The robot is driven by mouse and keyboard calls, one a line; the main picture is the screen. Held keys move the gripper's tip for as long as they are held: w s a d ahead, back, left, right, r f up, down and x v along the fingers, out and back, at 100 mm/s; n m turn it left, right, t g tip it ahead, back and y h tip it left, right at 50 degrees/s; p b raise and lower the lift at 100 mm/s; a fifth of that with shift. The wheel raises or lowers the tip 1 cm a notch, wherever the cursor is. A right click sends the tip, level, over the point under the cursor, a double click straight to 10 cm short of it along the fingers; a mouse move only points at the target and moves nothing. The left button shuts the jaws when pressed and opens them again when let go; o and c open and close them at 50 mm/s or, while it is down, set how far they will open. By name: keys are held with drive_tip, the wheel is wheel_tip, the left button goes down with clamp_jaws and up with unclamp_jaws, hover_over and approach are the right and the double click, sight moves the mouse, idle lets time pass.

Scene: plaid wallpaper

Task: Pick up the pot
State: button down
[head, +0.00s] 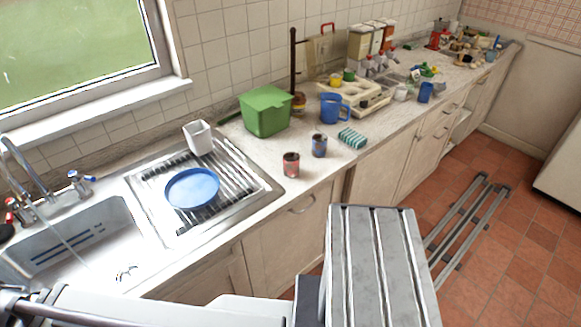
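I cannot tell for sure which thing is the pot. A round blue dish (192,188) lies on the ribbed metal draining board, right of the sink. A pale square container (199,138) stands at the back edge of the board, close to the wall. A blue jug (333,107) stands farther back. My arm crosses the bottom of the head view, but no gripper fingers show.
A green box (266,111) stands against the tiled wall. A sponge (352,138) lies near the front edge. The sink (75,245) and taps are at left. Several appliances and small items crowd the far counter. Open floor (530,260) lies to the right.

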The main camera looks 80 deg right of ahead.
drive_tip(key=c, duration=1.8)
unclamp_jaws()
drive_tip(key=o, duration=1.6)
drive_tip(key=shift+o, duration=0.2)
drive_tip(key=shift+d, duration=0.1)
